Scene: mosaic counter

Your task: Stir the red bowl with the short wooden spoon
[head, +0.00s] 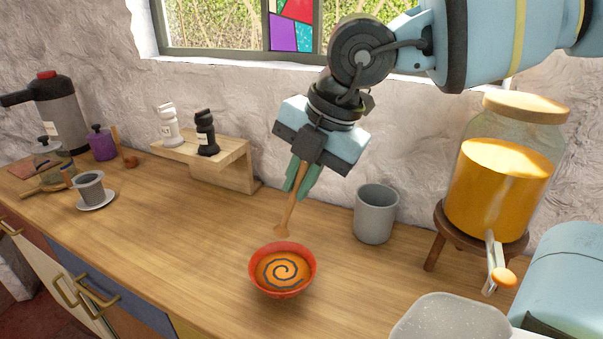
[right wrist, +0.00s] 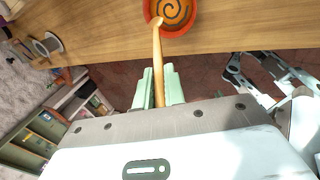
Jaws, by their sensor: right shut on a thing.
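The red bowl (head: 309,275) stands on the wooden counter in the head view, holding an orange content with a dark spiral. My right gripper (head: 301,182) is shut on the handle of the short wooden spoon (head: 288,214), above and behind the bowl. The spoon points downward, slightly tilted, and its head is just beyond the bowl's far rim in the head view. The right wrist view shows the spoon (right wrist: 158,70) between the green fingers, its tip overlapping the edge of the bowl (right wrist: 193,22). The exact height of the tip is unclear. My left gripper is not in view.
A grey cup (head: 375,215) and a juice dispenser (head: 500,190) on a wooden stand (head: 436,241) are to the right. A speckled grey container (head: 450,318) is at front right. A wooden riser (head: 228,172) with two shakers stands back left. The counter left of the bowl is clear.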

